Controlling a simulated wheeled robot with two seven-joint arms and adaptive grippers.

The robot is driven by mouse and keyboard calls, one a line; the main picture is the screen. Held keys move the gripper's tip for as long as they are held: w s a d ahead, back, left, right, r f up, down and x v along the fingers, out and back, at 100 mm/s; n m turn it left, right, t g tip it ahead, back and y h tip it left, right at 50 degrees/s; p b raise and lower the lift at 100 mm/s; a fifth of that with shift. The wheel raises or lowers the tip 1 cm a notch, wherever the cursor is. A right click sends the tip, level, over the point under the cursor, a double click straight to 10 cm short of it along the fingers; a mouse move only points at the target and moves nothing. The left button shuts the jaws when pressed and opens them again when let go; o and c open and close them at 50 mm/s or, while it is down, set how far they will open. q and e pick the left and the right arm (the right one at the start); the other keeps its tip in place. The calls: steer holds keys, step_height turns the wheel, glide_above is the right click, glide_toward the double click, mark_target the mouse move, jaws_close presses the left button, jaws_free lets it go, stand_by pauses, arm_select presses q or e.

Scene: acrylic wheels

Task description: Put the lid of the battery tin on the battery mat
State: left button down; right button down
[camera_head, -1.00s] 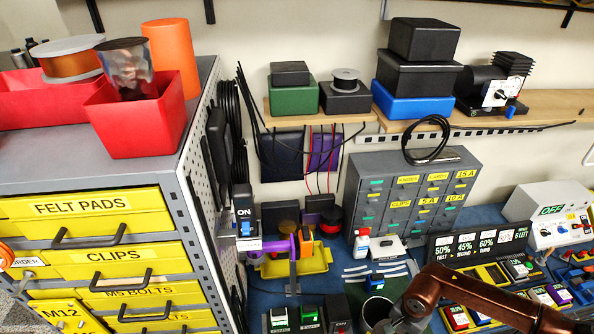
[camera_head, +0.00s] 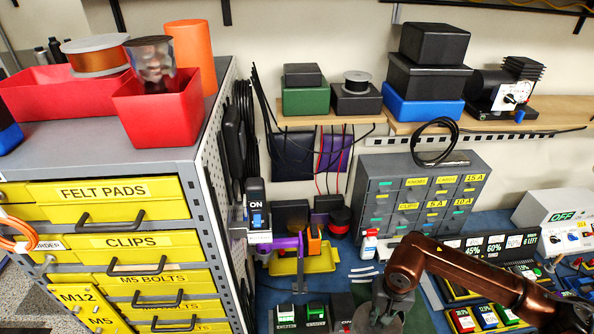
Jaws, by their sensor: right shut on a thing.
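My right arm comes in from the right, and its gripper (camera_head: 378,322) points down at the bottom of the head view, shut. What it holds is mostly hidden by the gripper and the frame edge; I take it for the lid of the battery tin. A dark green mat (camera_head: 419,318) shows partly just right of the gripper, on the blue bench top; I cannot tell if it is the battery mat. The tin cannot be made out clearly. My left gripper is not in view.
A grey drawer cabinet (camera_head: 420,205) stands behind the gripper. Small blocks (camera_head: 316,312) stand to its left, and a yellow tray (camera_head: 318,260) lies behind them. A percent display (camera_head: 487,246) and coloured batteries (camera_head: 465,320) are to the right, partly behind my arm.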

mark_target(369, 323)
steer(key=r, duration=0.1)
steer(key=a+r+n, duration=0.2)
steer(key=shift+w+a+r, duration=0.15)
steer(key=shift+w+r, duration=0.05)
steer(key=shift+w, duration=0.05)
steer(key=shift+s+a+f+n+b, duration=0.1)
steer(key=shift+f+n+b, duration=0.2)
steer(key=shift+b, duration=0.15)
step_height(369, 323, down, 18)
steer(key=b, duration=1.7)
steer(key=shift+f+b, duration=0.25)
steer(key=shift+b, duration=0.1)
